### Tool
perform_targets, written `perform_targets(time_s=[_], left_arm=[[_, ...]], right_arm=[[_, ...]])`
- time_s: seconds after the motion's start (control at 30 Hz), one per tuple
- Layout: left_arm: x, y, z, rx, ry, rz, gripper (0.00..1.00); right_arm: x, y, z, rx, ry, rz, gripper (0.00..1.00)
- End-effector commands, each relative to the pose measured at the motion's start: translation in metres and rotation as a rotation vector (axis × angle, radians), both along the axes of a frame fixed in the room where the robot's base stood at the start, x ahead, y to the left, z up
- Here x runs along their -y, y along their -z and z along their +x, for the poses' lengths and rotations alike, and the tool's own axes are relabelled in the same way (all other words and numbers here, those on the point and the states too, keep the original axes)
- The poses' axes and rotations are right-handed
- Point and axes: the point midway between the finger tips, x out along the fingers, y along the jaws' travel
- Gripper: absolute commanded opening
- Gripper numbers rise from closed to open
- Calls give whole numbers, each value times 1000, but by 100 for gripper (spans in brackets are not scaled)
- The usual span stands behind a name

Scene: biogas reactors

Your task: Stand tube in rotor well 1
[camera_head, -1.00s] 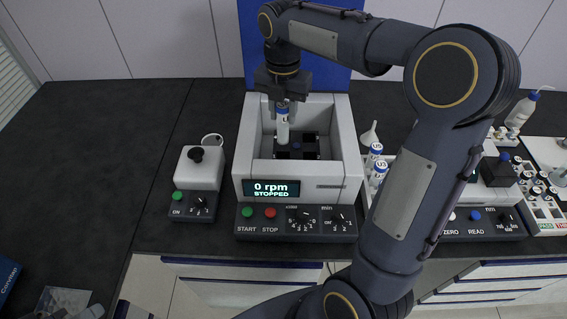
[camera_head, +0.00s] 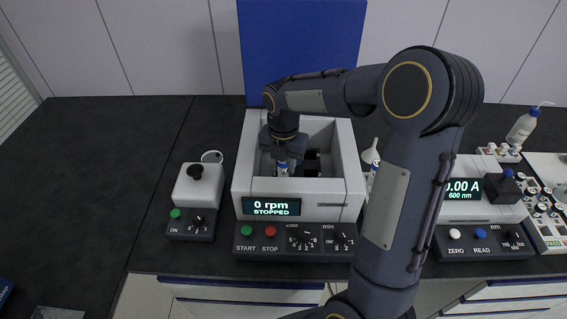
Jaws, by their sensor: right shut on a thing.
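My right gripper (camera_head: 283,155) points down inside the open chamber of the centrifuge (camera_head: 294,201). It is shut on a white tube with a blue band (camera_head: 282,167), held upright. The tube's lower end is hidden behind the chamber's front wall, so I cannot tell whether it is in a well. The dark rotor (camera_head: 312,162) shows partly to the right of the gripper; its well numbers cannot be read. The centrifuge display reads 0 rpm, STOPPED. My left gripper is not in view.
A small mixer (camera_head: 197,186) with a black knob stands left of the centrifuge.

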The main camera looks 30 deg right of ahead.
Motion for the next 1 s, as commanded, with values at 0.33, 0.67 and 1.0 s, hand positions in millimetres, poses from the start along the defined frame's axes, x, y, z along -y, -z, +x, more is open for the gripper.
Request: perform_targets(time_s=[0.33,0.67,1.0], left_arm=[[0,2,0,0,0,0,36],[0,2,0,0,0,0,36],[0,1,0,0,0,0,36]], right_arm=[[0,3,0,0,0,0,32],[0,2,0,1,0,-1,51],[0,-27,1,6,0,-1,51]])
